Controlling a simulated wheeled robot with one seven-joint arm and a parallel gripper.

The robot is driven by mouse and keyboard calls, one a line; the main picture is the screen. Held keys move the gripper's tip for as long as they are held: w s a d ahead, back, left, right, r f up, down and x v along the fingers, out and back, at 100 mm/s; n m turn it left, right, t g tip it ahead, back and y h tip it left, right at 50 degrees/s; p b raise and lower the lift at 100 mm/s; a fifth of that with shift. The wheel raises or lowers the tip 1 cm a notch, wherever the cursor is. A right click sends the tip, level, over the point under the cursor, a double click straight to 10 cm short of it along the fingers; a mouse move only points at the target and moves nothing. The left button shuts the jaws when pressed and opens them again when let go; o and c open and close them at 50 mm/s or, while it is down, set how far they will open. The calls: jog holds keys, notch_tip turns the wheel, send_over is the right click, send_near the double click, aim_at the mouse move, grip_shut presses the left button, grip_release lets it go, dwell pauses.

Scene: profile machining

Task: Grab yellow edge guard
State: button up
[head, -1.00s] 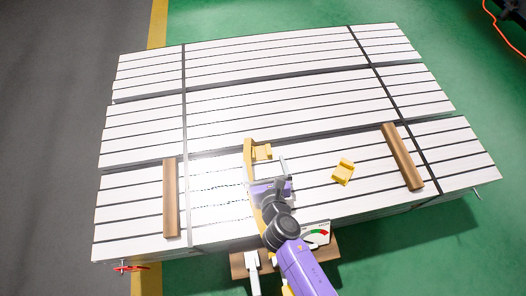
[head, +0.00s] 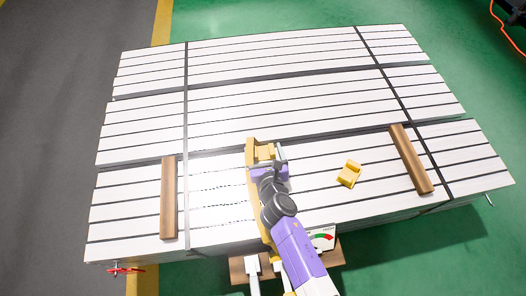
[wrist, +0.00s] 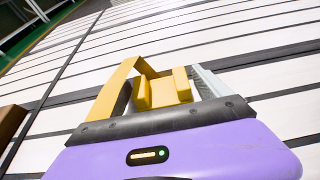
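One yellow edge guard (head: 265,153), a small angled block, lies on the slotted white stack just ahead of my gripper. In the wrist view this edge guard (wrist: 166,92) sits between the fingers of my gripper (wrist: 165,88). The fingers stand apart on either side of it; the pale right finger is very near it, and contact is unclear. The lower part of the guard is hidden behind the purple gripper body. A second yellow edge guard (head: 349,174) lies farther right on the stack, clear of my gripper.
A yellow-tan bar (head: 251,160) lies along the left of my gripper. Brown wooden bars lie at left (head: 168,198) and right (head: 411,160). The white slabs (head: 270,75) behind are clear. A gauge (head: 322,237) stands at the front edge.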

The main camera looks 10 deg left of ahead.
jog(key=c, duration=1.1)
jog(key=shift+o, duration=0.2)
jog(key=shift+r, duration=0.15)
